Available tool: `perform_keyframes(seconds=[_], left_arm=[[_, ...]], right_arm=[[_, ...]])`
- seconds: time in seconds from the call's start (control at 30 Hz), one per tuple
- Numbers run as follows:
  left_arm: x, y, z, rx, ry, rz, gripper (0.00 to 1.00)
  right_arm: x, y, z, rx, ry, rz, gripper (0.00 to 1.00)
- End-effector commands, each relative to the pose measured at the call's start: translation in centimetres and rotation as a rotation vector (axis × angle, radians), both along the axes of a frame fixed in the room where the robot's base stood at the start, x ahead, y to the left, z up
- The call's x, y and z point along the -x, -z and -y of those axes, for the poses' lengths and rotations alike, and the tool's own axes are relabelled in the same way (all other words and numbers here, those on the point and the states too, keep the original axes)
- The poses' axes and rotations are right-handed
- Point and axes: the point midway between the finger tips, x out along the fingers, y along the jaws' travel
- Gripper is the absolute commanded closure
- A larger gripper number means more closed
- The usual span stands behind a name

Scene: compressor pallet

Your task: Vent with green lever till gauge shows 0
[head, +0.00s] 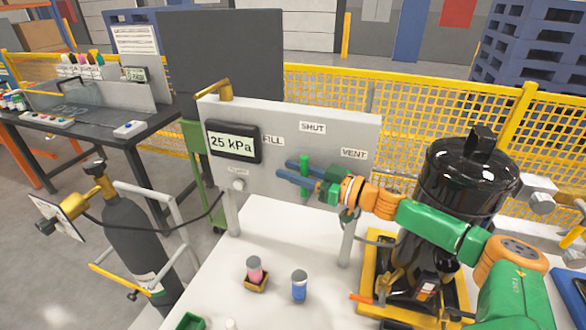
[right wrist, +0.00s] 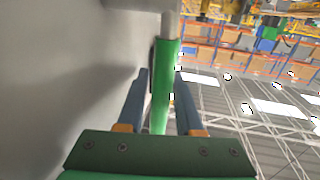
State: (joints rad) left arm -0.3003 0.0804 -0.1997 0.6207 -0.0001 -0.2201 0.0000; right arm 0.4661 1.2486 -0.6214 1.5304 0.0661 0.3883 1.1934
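The green lever (head: 304,174) stands about upright on the grey panel (head: 348,130), below the SHUT label and between FILL and VENT. The gauge (head: 233,142) reads 25 kPa. My right gripper (head: 290,172) is at the lever, its blue fingers apart and pointing left across the panel face. In the right wrist view, the green lever (right wrist: 163,90) runs between the two fingers of my right gripper (right wrist: 161,75). A narrow gap shows at the left finger; contact at the right finger is unclear. My left gripper is not in view.
A black tank (head: 468,175) stands right of the panel, behind my right arm. A dark gas cylinder (head: 138,235) stands at left. A pink-topped item (head: 254,270) and a blue cylinder (head: 299,286) stand on the white table (head: 265,312). Yellow fencing (head: 420,97) runs behind.

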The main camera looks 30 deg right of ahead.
Motion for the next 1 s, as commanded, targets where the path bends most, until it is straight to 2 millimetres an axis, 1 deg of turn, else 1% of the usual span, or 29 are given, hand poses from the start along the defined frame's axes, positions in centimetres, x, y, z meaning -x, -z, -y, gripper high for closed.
perform_keyframes(seconds=[0.13,0.17,0.2,0.27,1.0], left_arm=[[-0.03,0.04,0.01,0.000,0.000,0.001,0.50],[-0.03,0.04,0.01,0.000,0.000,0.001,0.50],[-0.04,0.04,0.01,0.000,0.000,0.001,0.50],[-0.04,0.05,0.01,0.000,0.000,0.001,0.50],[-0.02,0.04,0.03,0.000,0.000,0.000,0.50]], right_arm=[[0.01,0.04,0.02,0.000,0.000,0.000,0.65],[0.01,0.04,0.02,0.000,0.000,0.000,0.73],[0.01,0.04,0.03,0.000,0.000,0.000,0.84],[0.02,0.04,0.03,0.000,0.000,0.000,1.00],[0.02,0.01,0.05,0.000,0.001,0.000,1.00]])
